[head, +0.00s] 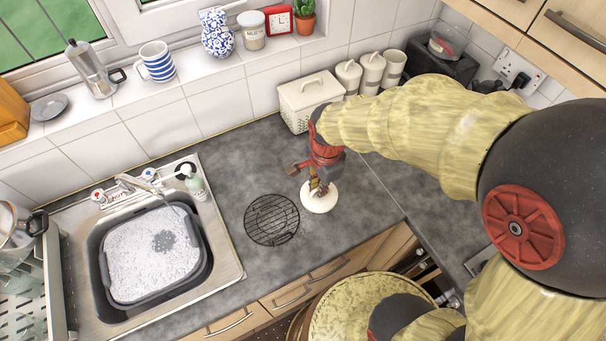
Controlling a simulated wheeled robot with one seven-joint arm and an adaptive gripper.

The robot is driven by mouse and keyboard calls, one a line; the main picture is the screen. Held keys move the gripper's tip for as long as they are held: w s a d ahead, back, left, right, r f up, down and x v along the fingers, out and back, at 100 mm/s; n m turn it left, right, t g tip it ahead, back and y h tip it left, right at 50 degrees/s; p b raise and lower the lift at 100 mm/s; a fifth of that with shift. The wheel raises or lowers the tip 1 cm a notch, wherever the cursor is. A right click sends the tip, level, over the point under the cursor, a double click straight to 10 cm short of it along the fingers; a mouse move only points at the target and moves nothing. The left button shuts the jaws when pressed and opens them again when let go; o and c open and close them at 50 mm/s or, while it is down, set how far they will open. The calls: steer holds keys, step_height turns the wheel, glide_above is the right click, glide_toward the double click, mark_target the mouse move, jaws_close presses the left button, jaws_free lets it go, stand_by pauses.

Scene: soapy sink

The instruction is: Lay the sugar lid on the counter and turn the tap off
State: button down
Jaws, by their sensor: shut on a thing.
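My gripper (320,186) points down over the counter and is shut on a round white lid (318,201). The lid looks level, low over or on the grey counter (345,230); I cannot tell whether it touches. The chrome tap (130,184) stands behind the sink at the left, with a handle at each side. A clear patch shows in the foam below it; I cannot make out a water stream. Cream canisters (371,70) stand in the back corner; I cannot read which is sugar.
A round black wire rack (272,220) lies just left of the lid. A grey basin (207,262) of suds sits in the sink. A soap bottle (197,186) stands by the tap. A cream bread bin (293,115) stands behind my gripper. Counter right of the lid is clear.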

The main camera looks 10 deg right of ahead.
steer(key=w+d+f, duration=0.2)
steer(key=w+f, duration=0.1)
steer(key=w+d+f, duration=0.2)
steer(key=w+f, duration=0.1)
steer(key=w, duration=0.1)
steer(key=w+d+f+b, duration=0.1)
steer(key=w+d+f, duration=0.1)
steer(key=w+f, duration=0.1)
steer(key=shift+w+d+f, duration=0.1)
steer(key=shift+w+d, duration=0.3)
steer(key=shift+w, duration=0.2)
steer(key=shift+w+d+f, duration=0.1)
steer(key=shift+w+f, duration=0.05)
steer(key=shift+f, duration=0.75)
steer(key=shift+w+d+f, duration=0.1)
steer(key=shift+f, duration=0.8)
steer(key=shift+f, duration=0.1)
steer(key=shift+f+b, duration=0.1)
steer(key=shift+b, duration=0.25)
steer(key=c, duration=2)
jaws_free()
